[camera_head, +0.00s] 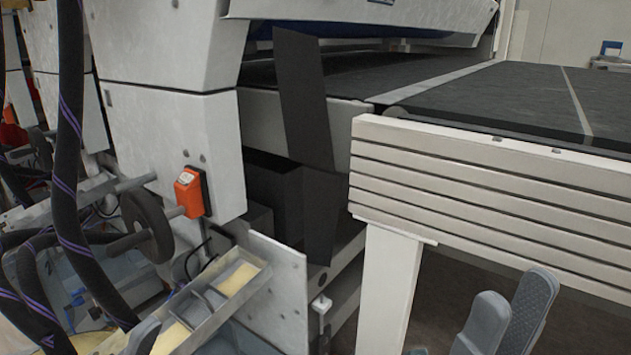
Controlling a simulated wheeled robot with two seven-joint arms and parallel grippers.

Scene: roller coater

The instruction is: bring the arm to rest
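My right gripper (509,298) shows at the bottom right, in front of the white slatted side of the conveyor. Its two grey padded fingers point up and stand apart, with nothing between them. The rest of my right arm is below the picture edge. A rounded dark grey tip (143,337) at the bottom left looks like a finger of my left gripper. Its other finger and any gap cannot be made out.
The roller coater (170,130) with an orange counter (190,193) and a black handwheel (147,226) fills the left. A dark conveyor belt (510,95) runs right, above a white leg (388,290). Thick black hoses (70,150) hang at the far left.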

